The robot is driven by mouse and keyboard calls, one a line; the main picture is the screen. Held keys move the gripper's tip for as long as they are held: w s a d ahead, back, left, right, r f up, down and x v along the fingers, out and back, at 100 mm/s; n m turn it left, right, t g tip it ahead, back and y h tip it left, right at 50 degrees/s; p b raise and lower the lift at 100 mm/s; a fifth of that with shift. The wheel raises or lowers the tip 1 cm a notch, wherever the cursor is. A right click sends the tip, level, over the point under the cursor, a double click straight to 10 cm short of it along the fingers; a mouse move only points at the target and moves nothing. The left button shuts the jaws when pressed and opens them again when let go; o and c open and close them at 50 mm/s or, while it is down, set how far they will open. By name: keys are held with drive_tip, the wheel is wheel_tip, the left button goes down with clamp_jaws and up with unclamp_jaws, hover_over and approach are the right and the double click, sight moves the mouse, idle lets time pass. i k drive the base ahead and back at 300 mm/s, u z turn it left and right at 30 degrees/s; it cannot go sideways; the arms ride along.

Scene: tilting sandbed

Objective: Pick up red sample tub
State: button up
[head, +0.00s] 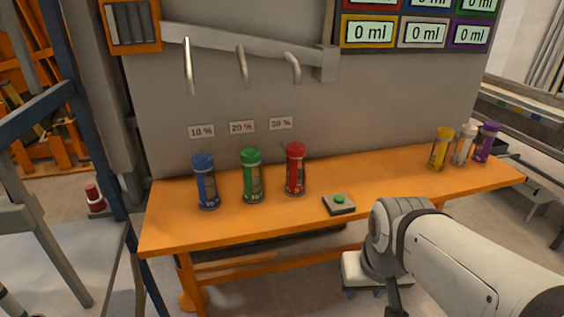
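The red sample tub (295,170) stands upright on the orange bench (400,185), in a row to the right of a green tub (251,176) and a blue tub (205,181). My arm reaches in from the lower right, apart from the tub and in front of the bench. My gripper's fingers cannot be made out; only arm links show.
Yellow (440,149), white (463,145) and purple (486,142) tubs stand at the bench's right end. Metal spouts (291,68) hang from the wall above the left row. The bench middle is clear.

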sight(295, 150)
drive_tip(key=z, duration=0.15)
drive_tip(key=i, duration=0.9)
drive_tip(key=u, duration=0.05)
